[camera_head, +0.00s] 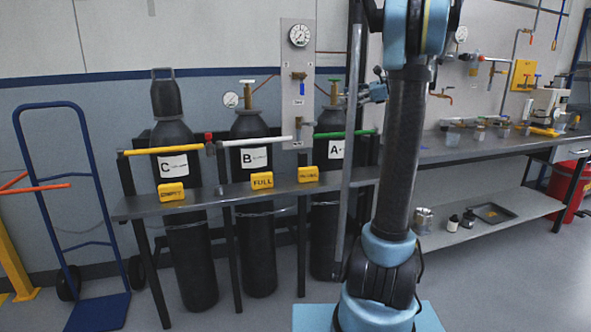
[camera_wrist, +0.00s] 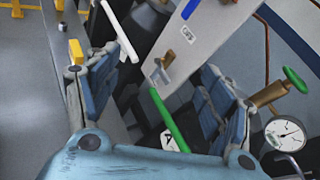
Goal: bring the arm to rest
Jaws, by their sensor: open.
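My arm rises in front of the bench in the head view, its upper joints cut off by the top edge. My gripper (camera_wrist: 157,95) is open and empty in the wrist view, with its two blue finger pads wide apart. Between and beyond them show the green bar (camera_wrist: 170,120), the A label and the grey gauge panel. In the head view a small part of my gripper (camera_head: 372,88) shows behind the arm, near cylinder A (camera_head: 326,225). No contact is visible there.
Cylinders B (camera_head: 257,245) and C (camera_head: 190,255) stand left of A behind a narrow shelf (camera_head: 225,196) with yellow tags. A gauge panel (camera_head: 297,100) hangs above. A blue hand truck (camera_head: 55,180) stands left. A workbench (camera_head: 460,150) with small containers runs right.

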